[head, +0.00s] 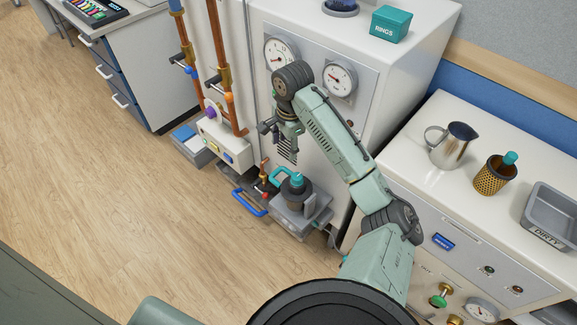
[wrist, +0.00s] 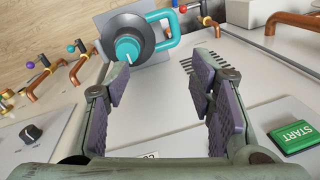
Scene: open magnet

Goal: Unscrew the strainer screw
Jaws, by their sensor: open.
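The strainer screw, a teal knob with a white mark, sits on top of a dark round strainer housing. In the wrist view the screw (wrist: 127,48) and the housing (wrist: 147,28) are ahead, at upper left beyond my fingertips. In the head view the screw (head: 297,178) is low on the front of the white cabinet, with a teal U-shaped handle (head: 281,174) beside it. My gripper (head: 283,130) is above the housing; in the wrist view its padded fingers (wrist: 160,88) are wide apart with nothing between them. It is not touching the screw.
Copper pipes (head: 222,70) with coloured valves stand left of the strainer. Gauges (head: 341,80) are on the cabinet front. A metal pitcher (head: 455,150), a gold mesh basket (head: 491,181) and a grey bin marked DIRTY (head: 548,233) stand on the right counter. The wooden floor at left is clear.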

